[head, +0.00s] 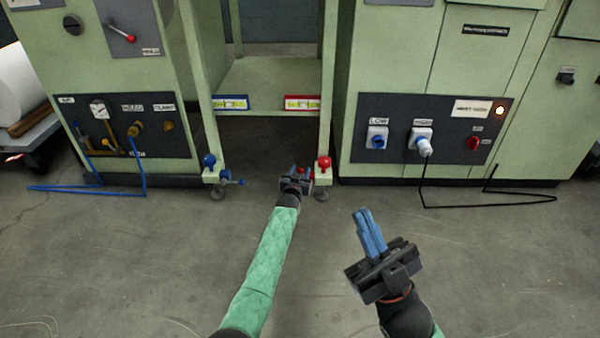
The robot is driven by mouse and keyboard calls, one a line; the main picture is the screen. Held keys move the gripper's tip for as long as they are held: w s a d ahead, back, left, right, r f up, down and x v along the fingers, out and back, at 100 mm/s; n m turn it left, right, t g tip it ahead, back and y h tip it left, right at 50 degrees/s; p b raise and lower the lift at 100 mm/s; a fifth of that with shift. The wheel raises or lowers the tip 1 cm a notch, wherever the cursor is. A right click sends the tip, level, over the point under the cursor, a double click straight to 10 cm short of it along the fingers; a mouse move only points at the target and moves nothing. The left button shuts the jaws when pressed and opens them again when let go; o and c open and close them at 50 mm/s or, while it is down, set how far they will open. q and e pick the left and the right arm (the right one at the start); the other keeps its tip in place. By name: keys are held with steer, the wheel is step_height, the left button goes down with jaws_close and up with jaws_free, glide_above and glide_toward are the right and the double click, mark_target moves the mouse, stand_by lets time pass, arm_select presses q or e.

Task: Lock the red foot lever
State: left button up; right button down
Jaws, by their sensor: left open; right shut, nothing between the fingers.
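The red foot unit is at the right front leg of the green frame, with a red ball (324,162) on top. A small red lever end (300,169) shows to its left, close to the fingers of my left gripper (298,175). That gripper is open and low near the floor; it hides much of the lever, and I cannot tell whether it touches it. My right gripper (368,232) is shut and empty, above the floor at the lower right.
A blue foot lever (229,178) with a blue ball (208,160) is at the left leg. Green cabinets stand on both sides, the right one with a switch panel (430,135). A blue hose (90,190) and a black cable (480,205) lie on the floor. The front floor is clear.

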arm_select(q)
jaws_close()
